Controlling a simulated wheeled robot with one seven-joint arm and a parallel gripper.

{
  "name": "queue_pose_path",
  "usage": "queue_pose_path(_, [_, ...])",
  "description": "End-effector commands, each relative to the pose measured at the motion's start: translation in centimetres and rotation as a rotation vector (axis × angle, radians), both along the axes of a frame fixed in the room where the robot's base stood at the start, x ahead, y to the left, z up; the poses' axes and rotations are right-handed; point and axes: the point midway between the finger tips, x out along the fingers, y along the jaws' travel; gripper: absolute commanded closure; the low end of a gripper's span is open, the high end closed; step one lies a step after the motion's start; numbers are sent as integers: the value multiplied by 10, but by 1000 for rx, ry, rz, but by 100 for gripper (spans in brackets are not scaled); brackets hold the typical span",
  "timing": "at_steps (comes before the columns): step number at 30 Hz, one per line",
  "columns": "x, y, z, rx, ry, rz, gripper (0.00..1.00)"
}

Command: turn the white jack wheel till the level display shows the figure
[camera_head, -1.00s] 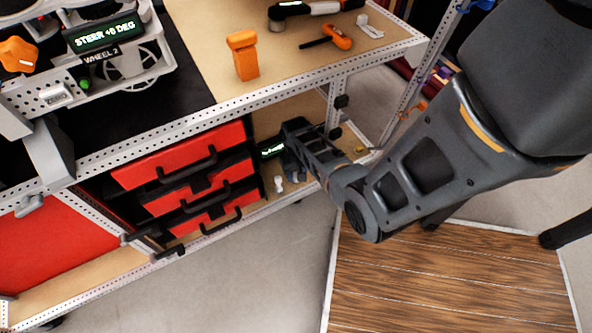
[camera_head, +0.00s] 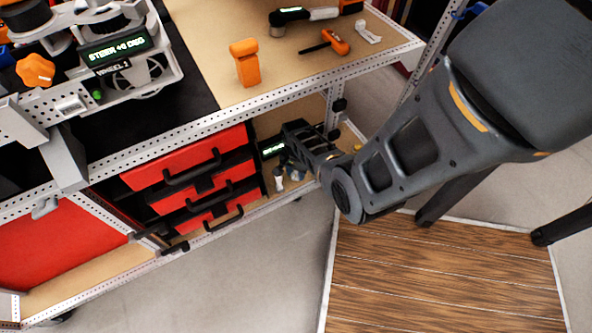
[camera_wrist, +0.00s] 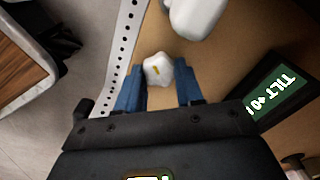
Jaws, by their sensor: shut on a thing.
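The white jack wheel (camera_wrist: 158,69) is a small lobed knob with a yellow mark, low on the cart's lower shelf. In the wrist view my gripper (camera_wrist: 159,78) has its two blue fingers on either side of it, shut on it. The level display (camera_wrist: 281,95) stands to the right of the wheel and reads "TILT +0", with the end cut off or unclear. In the head view the display (camera_head: 272,148) glows beside my gripper (camera_head: 292,172), but its text is too small to read. The wheel cannot be clearly made out there.
A larger white rounded part (camera_wrist: 195,15) sits just beyond the wheel. Red drawers (camera_head: 190,185) stand left of my gripper, and the perforated shelf edge (camera_wrist: 122,50) runs close by. A second display (camera_head: 117,47) reads "STEER +0 DEG". Orange tools lie on the top (camera_head: 285,70).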

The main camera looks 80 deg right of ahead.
Motion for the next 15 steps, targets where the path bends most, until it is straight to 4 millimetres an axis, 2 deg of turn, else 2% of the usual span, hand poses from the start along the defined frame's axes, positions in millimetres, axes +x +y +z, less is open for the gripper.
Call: queue_pose_path(15, [0,1,-1,2,0,-112,94])
